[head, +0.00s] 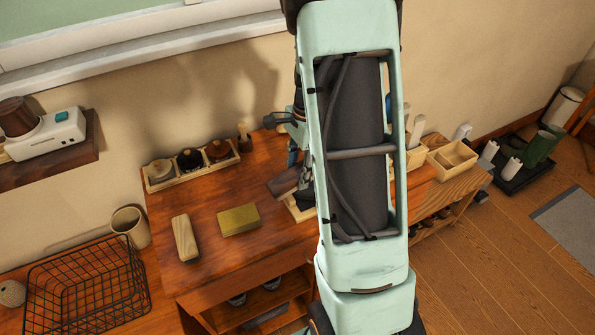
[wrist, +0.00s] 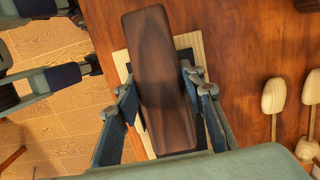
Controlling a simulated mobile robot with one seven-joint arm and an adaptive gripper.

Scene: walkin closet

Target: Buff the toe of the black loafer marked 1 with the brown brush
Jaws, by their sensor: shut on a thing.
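The brown brush (wrist: 160,80) is a long dark wooden block between the fingers of my gripper (wrist: 163,85) in the wrist view. The gripper is shut on it. In the head view, the brush (head: 284,182) shows just left of my arm, above the table. A pale wooden board (wrist: 187,42) lies under the brush, and the board (head: 300,213) also shows beside my arm in the head view. A dark shape (head: 304,200) on it looks like part of a black loafer; brush and arm hide most of it. No number mark is readable, and contact between brush and shoe cannot be told.
On the table (head: 210,200) lie a yellow block (head: 239,220) and a pale wooden block (head: 185,238). A tray (head: 157,184) with round pots stands at the back. A wire basket (head: 85,290) and a cup (head: 130,226) are left. Dark shoes (head: 237,298) sit on the shelf below.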

